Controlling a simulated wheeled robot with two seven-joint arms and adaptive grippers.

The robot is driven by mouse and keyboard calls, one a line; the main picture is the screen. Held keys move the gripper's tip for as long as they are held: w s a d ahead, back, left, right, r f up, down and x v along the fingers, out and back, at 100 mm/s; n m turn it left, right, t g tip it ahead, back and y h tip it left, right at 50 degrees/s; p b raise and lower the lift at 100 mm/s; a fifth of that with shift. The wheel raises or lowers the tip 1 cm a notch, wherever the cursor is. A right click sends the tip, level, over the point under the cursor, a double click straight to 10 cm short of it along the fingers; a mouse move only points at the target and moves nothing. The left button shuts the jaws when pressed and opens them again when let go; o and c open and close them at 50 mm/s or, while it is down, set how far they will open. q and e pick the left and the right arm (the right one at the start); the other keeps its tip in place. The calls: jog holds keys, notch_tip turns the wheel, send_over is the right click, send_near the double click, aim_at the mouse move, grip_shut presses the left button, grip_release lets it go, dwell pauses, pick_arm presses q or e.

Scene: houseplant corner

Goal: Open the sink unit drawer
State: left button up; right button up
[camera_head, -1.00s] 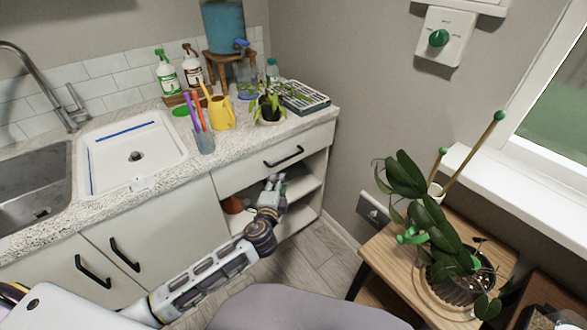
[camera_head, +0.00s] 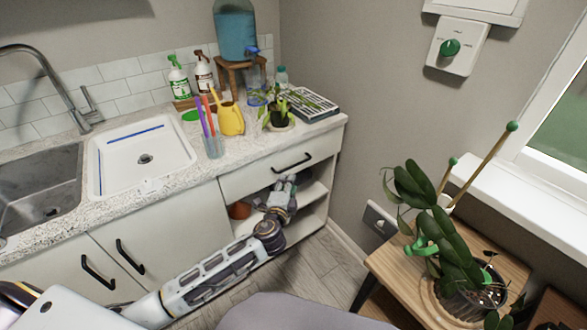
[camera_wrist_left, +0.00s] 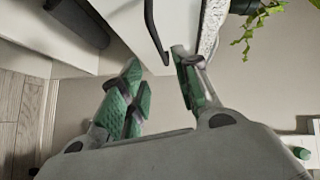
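The sink unit drawer (camera_head: 245,181) is shut, a pale front under the right end of the speckled counter. Its dark bar handle (camera_head: 291,164) is on the front's right part. My left gripper (camera_head: 285,182) is just below the handle, before the open shelves. In the left wrist view the gripper (camera_wrist_left: 162,85) has its green-padded fingers spread apart, with nothing between the pads. The handle (camera_wrist_left: 154,28) shows there just beyond the fingertips, roughly in line with the gap; I see no contact. My right gripper is not in view.
Open shelves (camera_head: 310,193) below the drawer hold a terracotta pot (camera_head: 239,210). Two cupboard handles are to the left. The counter carries a yellow watering can (camera_head: 231,121) and a potted plant (camera_head: 279,117). A wooden plant table (camera_head: 395,262) stands right; floor between is clear.

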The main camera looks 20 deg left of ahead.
pick_arm(q)
jog(key=w+a+f+b, duration=0.1)
jog(key=w, duration=1)
jog(key=shift+a+f, duration=0.15)
jog(key=shift+f, duration=0.15)
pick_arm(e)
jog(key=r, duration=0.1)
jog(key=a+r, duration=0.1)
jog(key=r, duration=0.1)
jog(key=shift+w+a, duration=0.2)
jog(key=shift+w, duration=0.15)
pick_arm(q)
jog(key=c, duration=0.6)
grip_shut()
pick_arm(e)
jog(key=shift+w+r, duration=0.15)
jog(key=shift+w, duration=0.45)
